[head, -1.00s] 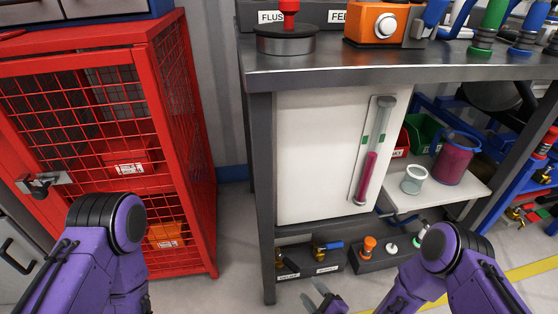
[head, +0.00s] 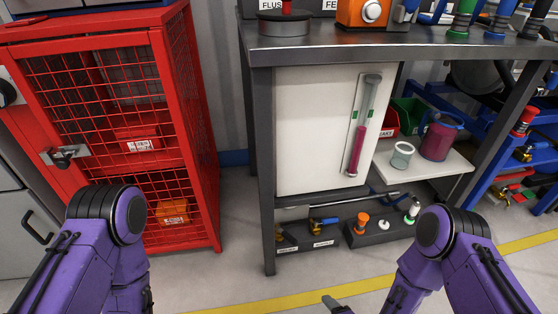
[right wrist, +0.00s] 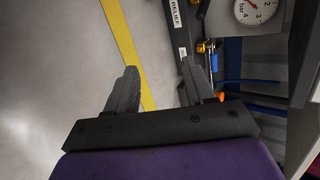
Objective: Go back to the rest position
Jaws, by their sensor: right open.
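My purple right arm (head: 440,240) is bent at the lower right. My purple left arm (head: 110,225) is bent at the lower left; its gripper is outside the view.
A red mesh cabinet (head: 213,140) stands at the left. A dark metal bench (head: 330,48) carries a white panel with a sight tube (head: 362,125). A yellow line (head: 270,303) crosses the open floor.

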